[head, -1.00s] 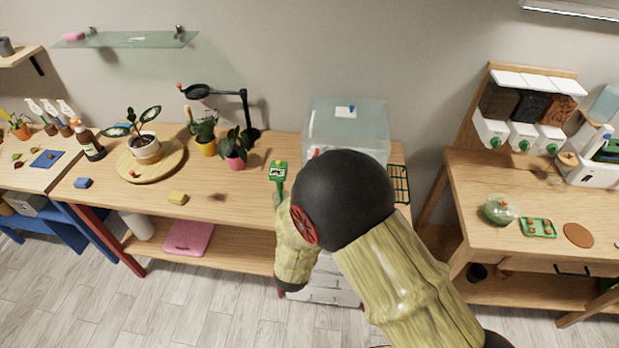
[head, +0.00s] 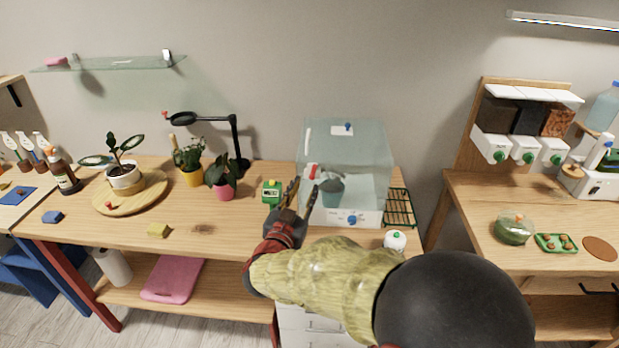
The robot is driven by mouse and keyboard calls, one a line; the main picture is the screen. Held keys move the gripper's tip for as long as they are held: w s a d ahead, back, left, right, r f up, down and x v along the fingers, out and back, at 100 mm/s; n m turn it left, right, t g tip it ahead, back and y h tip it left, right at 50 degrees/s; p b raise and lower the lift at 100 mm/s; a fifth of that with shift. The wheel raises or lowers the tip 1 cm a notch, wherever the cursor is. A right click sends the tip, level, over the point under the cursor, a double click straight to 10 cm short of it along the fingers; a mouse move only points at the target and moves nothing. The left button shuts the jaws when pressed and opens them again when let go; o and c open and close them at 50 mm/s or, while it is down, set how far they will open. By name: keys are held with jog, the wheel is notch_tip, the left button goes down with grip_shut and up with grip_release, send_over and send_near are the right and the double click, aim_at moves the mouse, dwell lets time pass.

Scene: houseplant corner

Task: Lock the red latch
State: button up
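A clear glass box (head: 365,160) with a white base (head: 370,218) stands at the right end of the wooden bench. A small red latch (head: 312,168), with white beside it, shows on the left part of its front. The latch's exact position is too small to read. My gripper (head: 304,188) is just below the latch, in front of the box's left side. Its two dark fingers point up and are apart, with nothing seen between them. I cannot tell whether a finger touches the latch.
A blue knob (head: 351,219) is on the box's base. A green meter (head: 271,191) stands left of my gripper, near a pink pot (head: 224,190). A wire rack (head: 398,208) and a small white jar (head: 395,241) are at the right. The bench's front middle is mostly clear.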

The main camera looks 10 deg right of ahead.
aim_at(313, 171)
jog(key=shift+m, duration=0.4)
jog(key=b+x, duration=0.2)
jog(key=x, duration=0.4)
jog(key=shift+w+d+f, duration=0.1)
jog(key=shift+w+f, duration=0.05)
jog(key=shift+w+d, duration=0.3)
jog(key=shift+w, duration=0.35)
jog(key=shift+c, duration=0.9)
grip_shut()
